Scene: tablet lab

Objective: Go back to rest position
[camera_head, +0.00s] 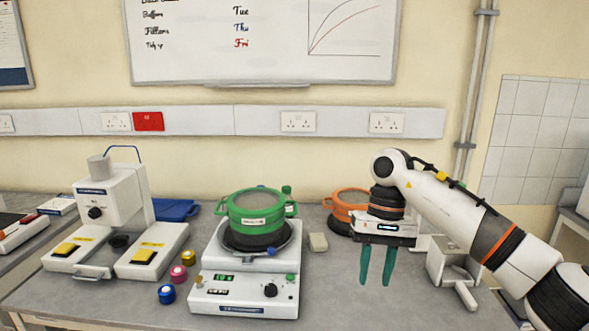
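My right gripper (375,281) hangs with its fingers pointing down over the right part of the bench. Its two green fingers are apart, with a gap and nothing between them. My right arm comes in from the right edge. My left gripper is not in view. A green lidded pot (255,208) sits on top of a white balance-like device (245,290) left of the gripper. An orange round container (346,203) stands behind the gripper and is partly hidden by it.
A white press-like device (122,200) with yellow buttons stands at the left. Small pink (178,274), yellow (188,258) and blue (166,294) pieces lie beside it. A blue tray (176,210) is behind. A white bracket (452,272) stands right of the gripper. The front-centre bench (345,305) is clear.

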